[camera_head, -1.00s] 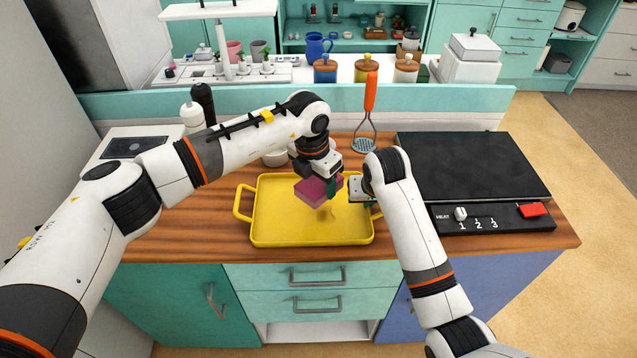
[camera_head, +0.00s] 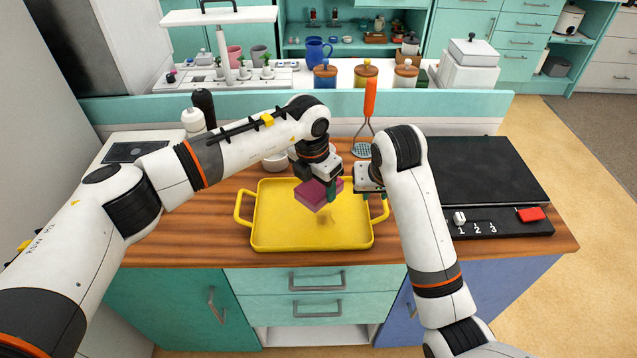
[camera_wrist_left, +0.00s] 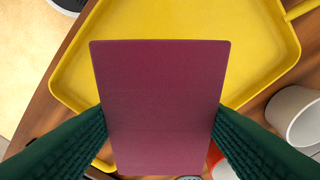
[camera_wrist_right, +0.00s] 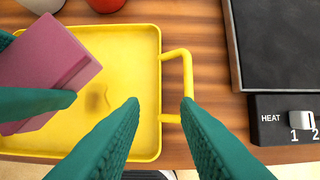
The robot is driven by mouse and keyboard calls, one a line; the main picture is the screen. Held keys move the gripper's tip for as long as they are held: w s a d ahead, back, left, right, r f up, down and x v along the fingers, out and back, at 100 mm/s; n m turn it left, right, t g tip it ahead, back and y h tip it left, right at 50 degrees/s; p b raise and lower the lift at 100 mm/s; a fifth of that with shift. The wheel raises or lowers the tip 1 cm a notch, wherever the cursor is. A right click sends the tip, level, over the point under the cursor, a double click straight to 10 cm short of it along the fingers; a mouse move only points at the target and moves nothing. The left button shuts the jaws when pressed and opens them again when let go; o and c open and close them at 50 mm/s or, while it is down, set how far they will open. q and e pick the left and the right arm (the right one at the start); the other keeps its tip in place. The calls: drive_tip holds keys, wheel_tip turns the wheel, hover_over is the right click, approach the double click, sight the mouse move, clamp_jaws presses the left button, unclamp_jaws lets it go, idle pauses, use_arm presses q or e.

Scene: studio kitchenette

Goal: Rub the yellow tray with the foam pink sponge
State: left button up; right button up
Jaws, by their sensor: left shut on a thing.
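The yellow tray (camera_head: 290,233) lies flat on the wooden counter, a handle at each side. A brownish mark or shadow (camera_wrist_right: 103,97) shows on its floor. My left gripper (camera_head: 322,188) is shut on the pink sponge (camera_head: 312,196), which it holds above the tray, apparently clear of its surface. In the left wrist view the sponge (camera_wrist_left: 160,105) sits between both green fingers and hides much of the tray. My right gripper (camera_wrist_right: 160,108) is open and empty above the tray's right handle (camera_wrist_right: 187,78), its fingertips apart near the handle's end.
A black hot plate (camera_head: 485,170) with a control panel stands right of the tray. A dark bottle (camera_head: 204,108) is at the back left. The counter's front edge runs close to the tray.

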use_arm(q)
drive_tip(key=shift+r, duration=0.15)
drive_tip(key=shift+r+p, duration=0.55)
drive_tip(key=shift+r, duration=0.9)
use_arm(e)
drive_tip(key=v, duration=0.3)
drive_tip(key=shift+r, duration=0.35)
drive_tip(key=shift+f, duration=0.1)
